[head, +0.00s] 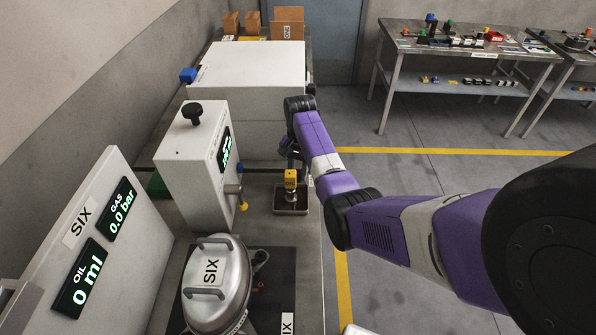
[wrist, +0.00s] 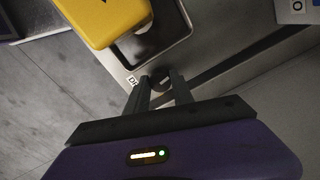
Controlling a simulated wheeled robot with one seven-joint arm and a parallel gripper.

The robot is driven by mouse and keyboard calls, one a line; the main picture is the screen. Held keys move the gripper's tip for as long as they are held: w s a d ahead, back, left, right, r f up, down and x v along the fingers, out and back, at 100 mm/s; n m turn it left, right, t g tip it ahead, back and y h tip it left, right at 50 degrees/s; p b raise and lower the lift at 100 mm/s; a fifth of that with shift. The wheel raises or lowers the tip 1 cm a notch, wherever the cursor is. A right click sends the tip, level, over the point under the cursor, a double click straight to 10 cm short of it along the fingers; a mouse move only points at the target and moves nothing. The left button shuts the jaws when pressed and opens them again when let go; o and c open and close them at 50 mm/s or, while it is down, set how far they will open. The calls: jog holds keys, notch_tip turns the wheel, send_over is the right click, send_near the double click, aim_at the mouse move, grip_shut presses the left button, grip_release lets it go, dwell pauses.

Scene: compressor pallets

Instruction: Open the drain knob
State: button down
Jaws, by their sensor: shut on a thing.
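My gripper (wrist: 161,84) is shut on a small dark knob (wrist: 161,80) between its fingertips in the wrist view. A partly hidden label beginning with "D" (wrist: 131,80) lies beside it, so I take it for the drain knob. In the head view my gripper (head: 296,150) is low, in front of the large white box (head: 245,70); my purple arm and dark wrist hide the knob there. The knob's turn angle cannot be made out.
A yellow block (head: 290,179) stands over a small grey tray (head: 291,210) close to my gripper; the block also shows in the wrist view (wrist: 105,20). A white cabinet with a black knob (head: 192,112) and a silver lidded pot (head: 217,275) stand left. Open floor lies right.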

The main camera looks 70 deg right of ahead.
jog(key=n, duration=0.3)
jog(key=shift+r+p, duration=0.1)
jog(key=shift+p, duration=0.25)
jog(key=n, duration=0.4)
jog(key=shift+d, duration=0.1)
jog(key=n, duration=0.6)
jog(key=shift+w, duration=0.1)
jog(key=c, duration=1.1)
grip_release()
